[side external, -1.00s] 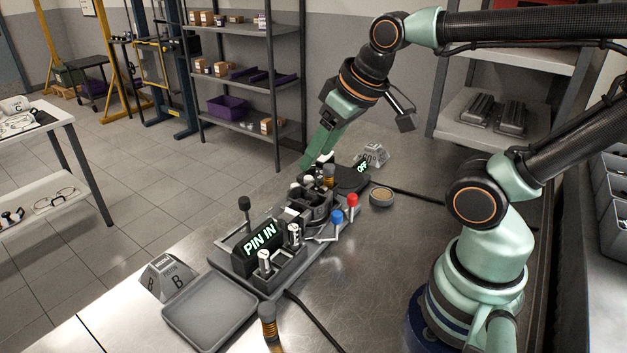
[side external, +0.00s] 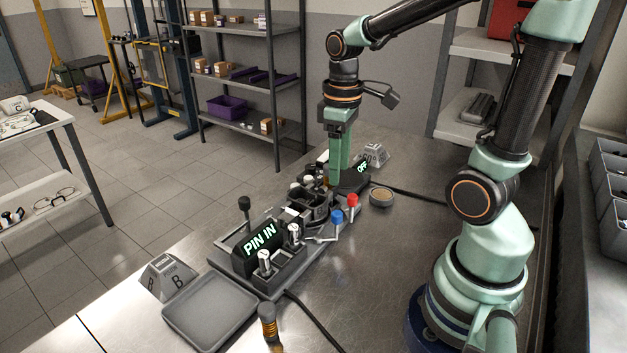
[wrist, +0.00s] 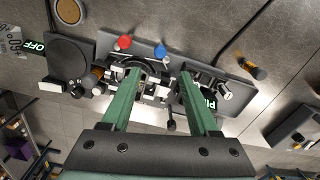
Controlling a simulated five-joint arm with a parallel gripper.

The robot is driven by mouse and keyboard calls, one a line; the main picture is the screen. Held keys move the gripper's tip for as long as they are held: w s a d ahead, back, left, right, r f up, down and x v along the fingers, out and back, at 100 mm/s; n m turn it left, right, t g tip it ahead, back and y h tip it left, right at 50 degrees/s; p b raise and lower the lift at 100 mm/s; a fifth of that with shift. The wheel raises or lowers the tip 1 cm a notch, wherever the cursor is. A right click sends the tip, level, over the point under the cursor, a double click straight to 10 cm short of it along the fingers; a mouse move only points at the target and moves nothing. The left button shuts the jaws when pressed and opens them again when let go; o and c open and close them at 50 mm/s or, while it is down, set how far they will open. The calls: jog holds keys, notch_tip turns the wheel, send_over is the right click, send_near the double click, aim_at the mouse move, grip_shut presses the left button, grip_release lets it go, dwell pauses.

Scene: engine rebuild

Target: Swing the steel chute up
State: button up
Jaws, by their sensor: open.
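The dark fixture (side external: 262,283) stands on the steel bench, with a lit PIN IN display (side external: 259,242) and silver pins with pale tops. A dark round holder (side external: 316,209) with pale metal parts sits in its middle. I cannot tell for sure which of these metal parts is the steel chute. My gripper (side external: 335,182) points down over the far end of the fixture, near the dark pad with the OFF display (side external: 362,167). In the wrist view my gripper (wrist: 160,74) is open, its green fingers apart over the pale metal parts, with nothing held. Contact cannot be told.
A blue knob (side external: 337,217) and a red knob (side external: 352,200) stand on the fixture's near side. A round tin (side external: 381,196) lies beyond them. A grey tray (side external: 210,313) and a ribbed orange-and-black cylinder (side external: 268,322) are at the front. The bench right of the fixture is mostly clear.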

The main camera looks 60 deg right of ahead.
aim_at(337, 212)
notch_tip(337, 212, down, 11)
jog(key=shift+f, duration=0.1)
dwell(0.3)
jog(key=shift+c, duration=0.3)
grip_shut()
